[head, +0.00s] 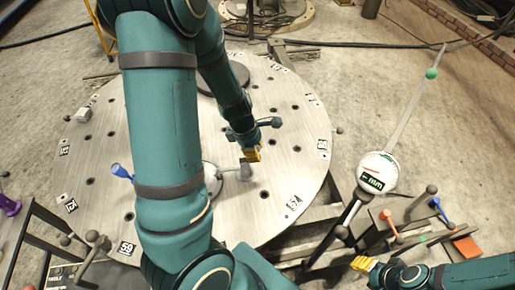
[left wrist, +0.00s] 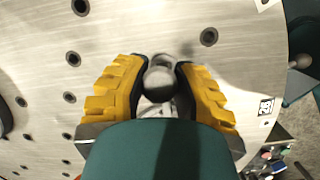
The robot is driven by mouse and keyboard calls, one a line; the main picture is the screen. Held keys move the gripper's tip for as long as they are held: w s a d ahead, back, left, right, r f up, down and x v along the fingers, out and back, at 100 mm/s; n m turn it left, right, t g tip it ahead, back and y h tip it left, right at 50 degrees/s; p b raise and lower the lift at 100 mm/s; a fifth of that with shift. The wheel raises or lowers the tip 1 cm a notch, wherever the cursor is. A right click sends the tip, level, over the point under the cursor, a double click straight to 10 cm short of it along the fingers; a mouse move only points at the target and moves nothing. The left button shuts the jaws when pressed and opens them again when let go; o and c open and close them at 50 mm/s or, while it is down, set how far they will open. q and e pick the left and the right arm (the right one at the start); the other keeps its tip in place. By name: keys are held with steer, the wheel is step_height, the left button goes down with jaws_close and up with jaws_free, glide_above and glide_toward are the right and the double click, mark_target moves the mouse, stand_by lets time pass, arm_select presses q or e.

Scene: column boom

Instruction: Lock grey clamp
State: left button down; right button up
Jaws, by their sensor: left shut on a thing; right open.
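The grey clamp (head: 246,172) sits on the round metal table, right of my left upper arm, with a grey bar running left toward a round base partly hidden by that arm. My left gripper (head: 253,154), with yellow fingers, reaches down to it from above. In the left wrist view, the yellow fingers (left wrist: 159,88) are closed around a grey ball knob (left wrist: 158,82), with a paler part below it. The rest of the clamp is hidden there. My right gripper (head: 365,263) is open and empty at the lower right, away from the clamp.
The round table (head: 290,160) has several holes and numbered tags. A blue-handled piece (head: 121,171) stands left of my arm. A white gauge (head: 378,173) on a long rod and a side tray with coloured handles (head: 388,218) stand at right. The table's right side is mostly clear.

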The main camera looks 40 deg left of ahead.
mark_target(244, 160)
arm_select(q)
steer(key=shift+a+r, duration=0.2)
steer(key=shift+a, duration=0.05)
stand_by(0.3)
steer(key=c, duration=0.6)
jaws_free()
steer(key=shift+s, duration=0.2)
steer(key=shift+c, duration=0.2)
steer(key=shift+w+d, duration=0.1)
steer(key=v, duration=1.2)
